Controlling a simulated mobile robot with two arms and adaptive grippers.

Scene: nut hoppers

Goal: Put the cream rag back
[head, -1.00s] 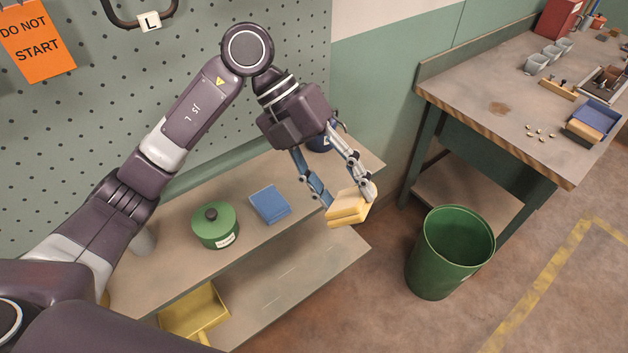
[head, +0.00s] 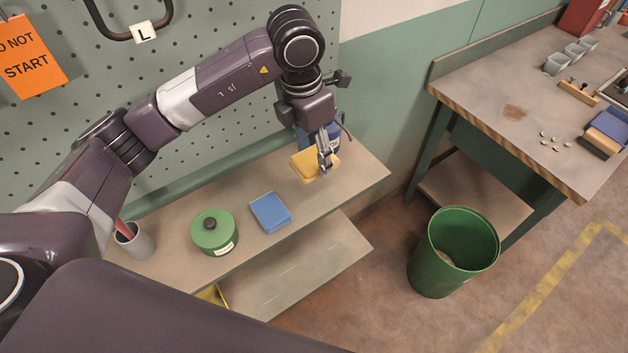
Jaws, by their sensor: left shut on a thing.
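Part of the rag is hidden behind the fingers. I cannot tell whether the rag touches the shelf top. My right gripper is not in view.
A green lidded tin (head: 213,232) and a grey cup (head: 134,241) stand further left on the shelf. A dark blue container is partly hidden behind my left gripper. A green bin (head: 455,252) stands on the floor, near the workbench (head: 480,110). The shelf's right end is bare.

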